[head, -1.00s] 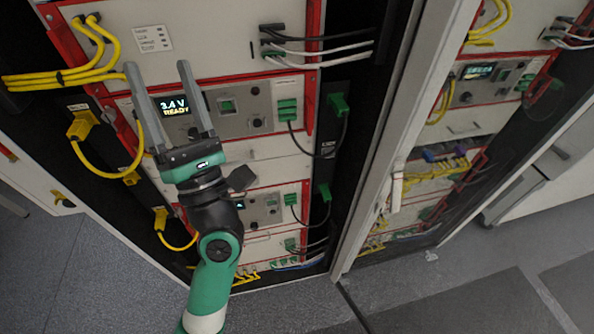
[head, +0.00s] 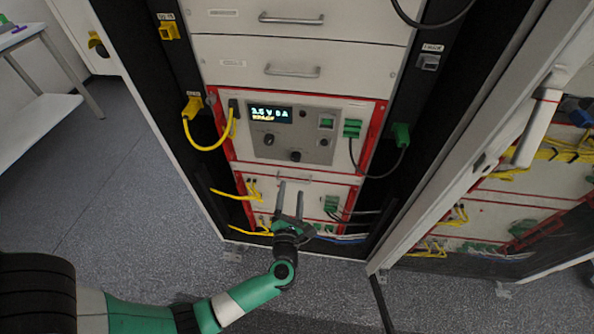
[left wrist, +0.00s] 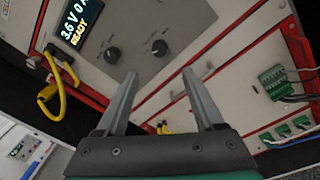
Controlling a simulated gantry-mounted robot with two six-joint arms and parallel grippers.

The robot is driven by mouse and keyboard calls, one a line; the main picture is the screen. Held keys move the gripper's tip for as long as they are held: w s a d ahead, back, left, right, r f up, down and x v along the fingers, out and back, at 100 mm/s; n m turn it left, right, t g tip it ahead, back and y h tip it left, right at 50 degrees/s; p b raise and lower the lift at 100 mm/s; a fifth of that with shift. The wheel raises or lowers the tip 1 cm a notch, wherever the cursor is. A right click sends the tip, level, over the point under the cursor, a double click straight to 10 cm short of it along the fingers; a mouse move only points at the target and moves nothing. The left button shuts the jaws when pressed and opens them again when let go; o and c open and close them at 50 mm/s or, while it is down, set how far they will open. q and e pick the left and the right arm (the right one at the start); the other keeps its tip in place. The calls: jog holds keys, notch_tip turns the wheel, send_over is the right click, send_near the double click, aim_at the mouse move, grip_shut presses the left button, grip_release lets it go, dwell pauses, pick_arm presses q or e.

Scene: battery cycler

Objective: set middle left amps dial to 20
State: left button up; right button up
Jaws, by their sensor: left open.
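My left gripper (head: 291,187) is open and empty below the panel, pointing up. In the left wrist view its fingertips (left wrist: 158,74) are apart, just below the knobs, touching neither. My right gripper is out of view.
Yellow cables (head: 211,146) loop at the panel's left, and black cables with green plugs (head: 401,135) hang at its right. Drawers with handles (head: 292,71) sit above. An open cabinet door (head: 470,150) stands at the right. The floor (head: 130,180) is clear at left.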

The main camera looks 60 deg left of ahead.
aim_at(296, 160)
pick_arm(q)
jog(key=b+x, duration=0.3)
jog(key=x, duration=0.7)
jog(key=shift+w+a, duration=0.15)
jog(key=shift+a, duration=0.1)
jog(key=shift+w+a+b, duration=0.25)
jog(key=shift+a+b, duration=0.1)
jog(key=shift+a, duration=0.05)
grip_shut()
